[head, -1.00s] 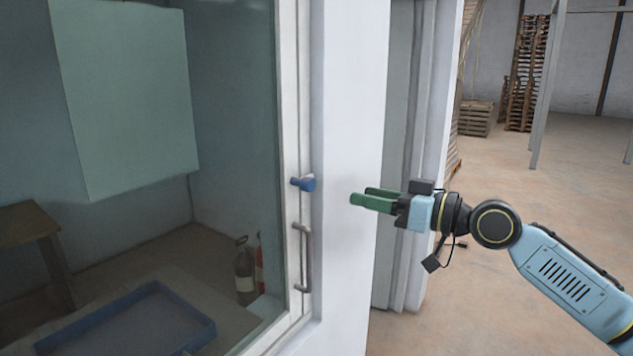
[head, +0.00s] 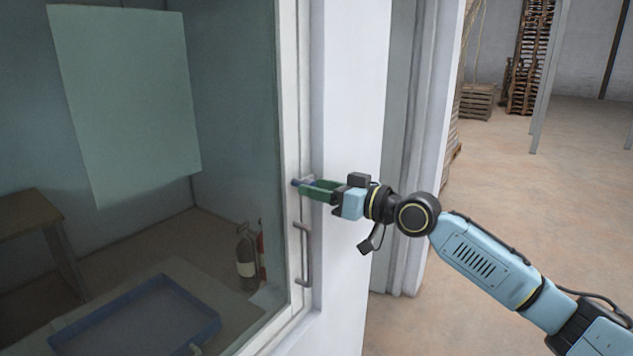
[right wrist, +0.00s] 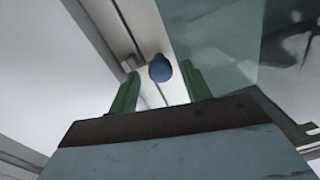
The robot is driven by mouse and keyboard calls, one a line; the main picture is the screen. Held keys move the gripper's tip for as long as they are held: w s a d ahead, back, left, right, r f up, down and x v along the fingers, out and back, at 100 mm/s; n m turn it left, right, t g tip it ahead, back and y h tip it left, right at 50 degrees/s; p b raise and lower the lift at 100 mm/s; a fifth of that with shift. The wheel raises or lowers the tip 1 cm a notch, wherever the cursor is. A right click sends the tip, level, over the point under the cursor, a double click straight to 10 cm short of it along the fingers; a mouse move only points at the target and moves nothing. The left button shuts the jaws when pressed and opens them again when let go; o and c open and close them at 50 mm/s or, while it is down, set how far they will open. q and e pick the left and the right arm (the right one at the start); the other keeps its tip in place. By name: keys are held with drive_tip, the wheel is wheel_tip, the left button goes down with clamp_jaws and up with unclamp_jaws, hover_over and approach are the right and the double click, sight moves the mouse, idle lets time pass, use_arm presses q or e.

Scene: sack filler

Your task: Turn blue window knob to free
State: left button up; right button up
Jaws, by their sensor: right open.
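The blue window knob (head: 296,183) sits on the pale window frame, above a grey handle. In the head view it is mostly hidden behind my right gripper (head: 308,188), whose green fingers reach it from the right. In the right wrist view the knob (right wrist: 160,68) shows as a round blue end between the two green fingers of my right gripper (right wrist: 160,82). The fingers stand apart on either side, with a gap to the knob visible on both sides. My left gripper is not in view.
The grey bar handle (head: 305,255) is just below the knob on the frame. Behind the glass are a blue tray (head: 140,318), a wooden table (head: 30,222) and fire extinguishers (head: 247,255). Open warehouse floor (head: 540,210) lies to the right.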

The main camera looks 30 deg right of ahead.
drive_tip(key=shift+w+a, duration=0.3)
drive_tip(key=shift+w, duration=0.15)
drive_tip(key=c, duration=1)
drive_tip(key=shift+n+h+p, duration=0.4)
drive_tip(key=shift+n+p, duration=0.25)
drive_tip(key=shift+n, duration=8.25)
